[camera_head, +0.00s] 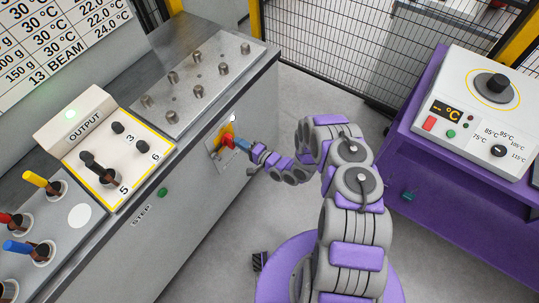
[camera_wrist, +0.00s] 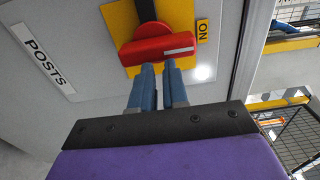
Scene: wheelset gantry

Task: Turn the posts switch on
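The posts switch is a red handle (camera_wrist: 158,48) on a yellow plate (camera_wrist: 208,10), beside a POSTS label (camera_wrist: 47,58). The handle lies crosswise in the wrist view, its white mark towards the right, where the yellow ON tag (camera_wrist: 202,31) sits. In the head view the red handle (camera_head: 227,141) is on the grey cabinet's side. My gripper (camera_wrist: 159,67) has its two blue fingers close together, with only a narrow gap and nothing visible between them. Their tips are at the handle's near edge; I cannot tell whether they touch it. My gripper also shows in the head view (camera_head: 236,142).
A white lamp (camera_wrist: 203,73) glows beside the switch. The cabinet top carries an OUTPUT panel (camera_head: 90,128) and a metal plate with several posts (camera_head: 200,55). A purple bench (camera_head: 445,190) stands right; grey floor (camera_head: 300,100) lies between. Black mesh fencing (camera_head: 350,45) closes the back.

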